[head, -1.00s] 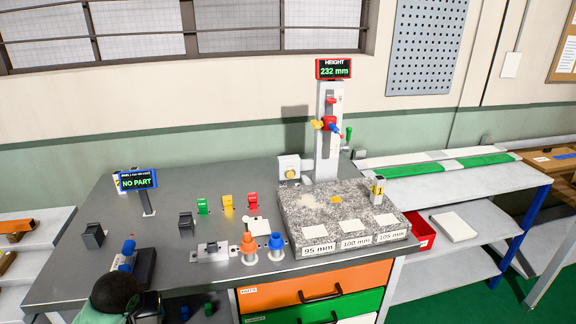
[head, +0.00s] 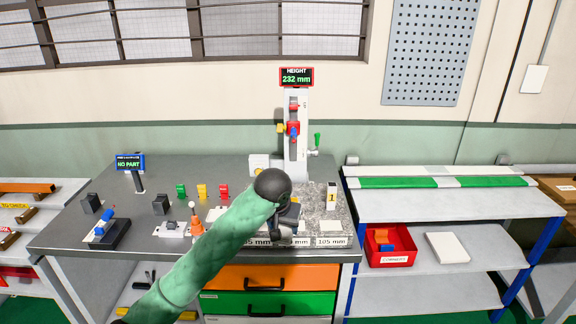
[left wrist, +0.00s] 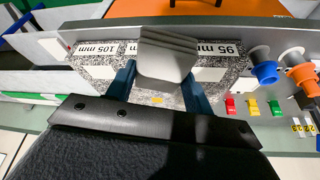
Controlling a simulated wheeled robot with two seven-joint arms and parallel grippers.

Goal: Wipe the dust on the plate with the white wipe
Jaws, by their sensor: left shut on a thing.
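The speckled granite plate (head: 319,201) sits at the bench's right end, with size labels along its front; it also shows in the left wrist view (left wrist: 150,91). A small yellow-orange patch (left wrist: 157,100) shows on it, apparently dust. My left gripper (head: 289,218) is over the plate and hides much of it in the head view. In the left wrist view, its two blue fingers (left wrist: 160,84) are shut on a pale, ridged pad, apparently the white wipe (left wrist: 168,55). I cannot tell whether the pad touches the plate. My right gripper is not in view.
The height gauge (head: 296,140) stands behind the plate. A small block marked 1 (head: 332,195) stands on its back right. An orange cone (head: 197,227) is left of it, near small green, yellow and red pieces. Right are a shelf unit (head: 395,205) and red bin (head: 391,258).

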